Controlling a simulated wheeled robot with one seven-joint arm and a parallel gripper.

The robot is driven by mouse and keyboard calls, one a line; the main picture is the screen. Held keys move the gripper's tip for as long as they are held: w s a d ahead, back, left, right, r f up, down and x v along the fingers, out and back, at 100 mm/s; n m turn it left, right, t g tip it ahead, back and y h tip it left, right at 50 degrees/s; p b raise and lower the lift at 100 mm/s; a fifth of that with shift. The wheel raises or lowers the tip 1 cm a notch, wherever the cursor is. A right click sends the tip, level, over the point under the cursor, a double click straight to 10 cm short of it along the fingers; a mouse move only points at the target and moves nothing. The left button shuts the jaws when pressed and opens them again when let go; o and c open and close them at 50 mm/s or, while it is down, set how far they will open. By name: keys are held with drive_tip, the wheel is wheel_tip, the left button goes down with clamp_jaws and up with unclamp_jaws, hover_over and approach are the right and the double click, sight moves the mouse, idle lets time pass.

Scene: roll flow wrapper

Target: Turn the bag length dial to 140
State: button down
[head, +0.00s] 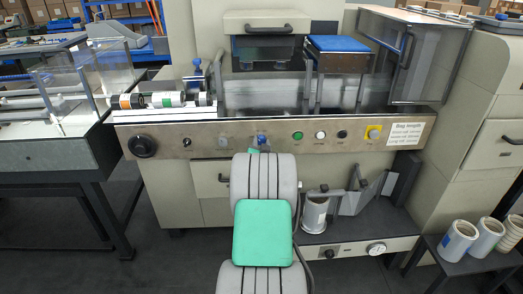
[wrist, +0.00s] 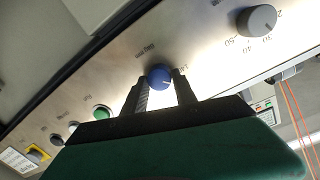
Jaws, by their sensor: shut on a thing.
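The bag length dial is a blue round knob (wrist: 159,75) on the steel control panel, between my two dark fingertips in the wrist view. In the head view the blue knob (head: 261,139) shows just above my arm. My gripper (wrist: 160,92) is shut on the knob, one finger on each side. Small printed lettering and a number lie around the knob, partly hidden by the fingers. A faint light mark shows on the knob, but its setting cannot be read. A sign (head: 407,131) headed "Bag length" is at the panel's right end; its smaller lines are blurred.
A grey numbered dial (wrist: 257,20) sits near the blue knob. A green button (head: 298,135), white and black buttons and a yellow-based switch (head: 373,132) line the panel to the right. A large black knob (head: 143,145) is at the far left. Film rolls (head: 458,240) stand at lower right.

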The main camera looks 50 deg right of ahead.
drive_tip(key=n+b, duration=0.2)
drive_tip(key=n, duration=0.1)
drive_tip(key=n+b, duration=0.1)
drive_tip(key=shift+w+f+n+b, duration=0.1)
drive_tip(key=shift+f+n+b, duration=0.2)
drive_tip(key=shift+b, duration=0.1)
drive_tip(key=shift+r+n+b, duration=0.15)
drive_tip(key=shift+n+b, duration=0.25)
drive_tip(key=shift+n, duration=0.2)
drive_tip(key=shift+h, duration=0.3)
drive_tip(key=c, duration=1)
unclamp_jaws()
drive_tip(key=p+v, duration=0.1)
drive_tip(key=v, duration=0.7)
drive_tip(key=shift+p, duration=0.3)
